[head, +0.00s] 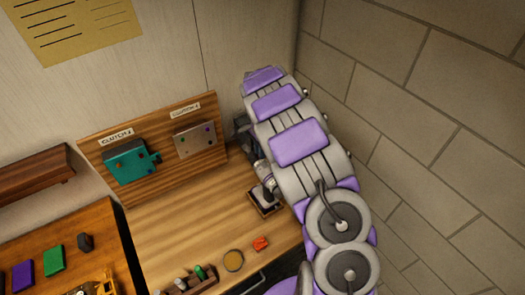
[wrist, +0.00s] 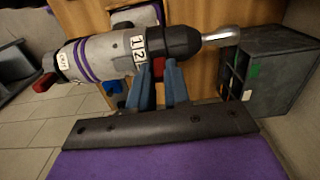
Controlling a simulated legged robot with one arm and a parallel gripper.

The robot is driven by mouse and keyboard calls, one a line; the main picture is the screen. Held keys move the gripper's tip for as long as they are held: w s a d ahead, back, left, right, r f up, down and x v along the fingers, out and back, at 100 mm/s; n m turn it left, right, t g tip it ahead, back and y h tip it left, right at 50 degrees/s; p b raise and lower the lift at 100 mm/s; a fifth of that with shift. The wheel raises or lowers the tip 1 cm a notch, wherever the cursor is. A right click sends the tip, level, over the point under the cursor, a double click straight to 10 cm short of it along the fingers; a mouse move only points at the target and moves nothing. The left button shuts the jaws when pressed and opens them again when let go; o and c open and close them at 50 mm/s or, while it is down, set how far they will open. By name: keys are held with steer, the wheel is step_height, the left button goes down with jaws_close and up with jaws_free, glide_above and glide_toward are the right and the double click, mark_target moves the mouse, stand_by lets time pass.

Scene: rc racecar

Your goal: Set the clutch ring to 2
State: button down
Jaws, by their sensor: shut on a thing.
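In the wrist view a grey power tool with purple stripes (wrist: 92,58) lies across the picture. Its clutch ring (wrist: 128,46) carries white plates marked 1 and 2, next to a black nose (wrist: 180,42) and a silver tip (wrist: 221,37). My gripper (wrist: 160,82) has its blue fingers up against the tool at the ring, shut on it around a small red part. The fingers partly cover the ring, so I cannot tell which number is set. In the head view my arm hides the gripper and most of the tool.
A dark compartment box (wrist: 262,85) stands by the tool's tip. In the head view a wooden board (head: 160,185) holds a teal block (head: 130,163) and a grey block (head: 195,140). An orange-red piece (head: 260,243) and a round yellow disc (head: 233,260) lie on the bench. A brick wall (head: 420,130) is close at right.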

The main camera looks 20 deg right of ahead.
mark_target(257, 159)
steer(key=shift+a+f+h+b, duration=0.1)
steer(key=shift+a+h+b, duration=0.45)
steer(key=shift+h+b, duration=0.3)
steer(key=a+h+b, duration=0.1)
steer(key=h+b, duration=0.1)
steer(key=b, duration=0.1)
steer(key=shift+s+a+t, duration=0.15)
steer(key=shift+a+t, duration=0.05)
steer(key=shift+t, duration=0.2)
steer(key=a+h+b, duration=0.1)
steer(key=h+b, duration=0.1)
steer(key=shift+s+b, duration=0.1)
steer(key=shift+b, duration=0.3)
steer(key=c, duration=1.1)
jaws_free()
steer(key=shift+a, duration=0.1)
steer(key=v, duration=1.7)
steer(key=shift+s+a, duration=0.15)
steer(key=shift+s, duration=0.1)
